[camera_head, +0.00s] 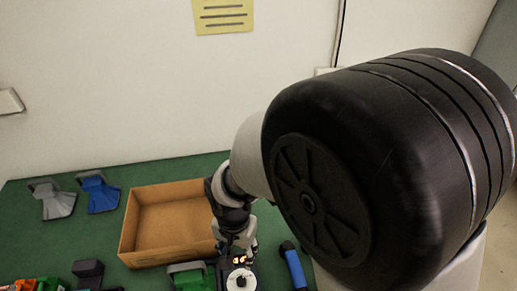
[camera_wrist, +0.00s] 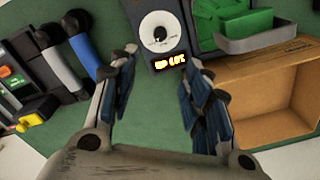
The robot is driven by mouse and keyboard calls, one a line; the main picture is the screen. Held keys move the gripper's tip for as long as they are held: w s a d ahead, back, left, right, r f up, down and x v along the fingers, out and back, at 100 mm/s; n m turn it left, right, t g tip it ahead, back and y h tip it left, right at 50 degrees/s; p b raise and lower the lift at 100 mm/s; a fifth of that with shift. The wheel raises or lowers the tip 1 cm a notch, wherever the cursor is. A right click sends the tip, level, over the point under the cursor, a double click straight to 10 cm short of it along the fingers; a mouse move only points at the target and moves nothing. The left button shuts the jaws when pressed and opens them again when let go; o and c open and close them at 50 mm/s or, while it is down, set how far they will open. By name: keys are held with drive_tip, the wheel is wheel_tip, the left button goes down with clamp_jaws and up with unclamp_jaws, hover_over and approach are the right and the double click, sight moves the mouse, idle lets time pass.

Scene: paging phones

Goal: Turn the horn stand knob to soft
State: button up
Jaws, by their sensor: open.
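A dark stand has a white round dial (camera_head: 241,281) on its top and a small glowing orange display (camera_head: 239,260); I take it to be the horn stand. In the wrist view the dial (camera_wrist: 160,32) has a small dark knob at its centre, above the lit display (camera_wrist: 170,63). The dial's marks and the display text are too small to read surely. My gripper (camera_wrist: 168,75) is open and empty, its fingers on either side of the display and short of the dial. In the head view my gripper (camera_head: 238,246) is just behind the stand.
An open, empty cardboard box (camera_head: 128,228) stands left of my gripper. A green phone (camera_head: 188,277) is close left of the stand, and a blue handset (camera_head: 294,266) close right. Grey (camera_head: 52,199) and blue (camera_head: 99,192) stands are at far left. Green tabletop between is clear.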

sight(241, 280)
wheel_tip(241, 280, down, 18)
drive_tip(key=b, duration=0.5)
drive_tip(key=shift+a, duration=0.1)
drive_tip(key=shift+c, duration=0.3)
clamp_jaws()
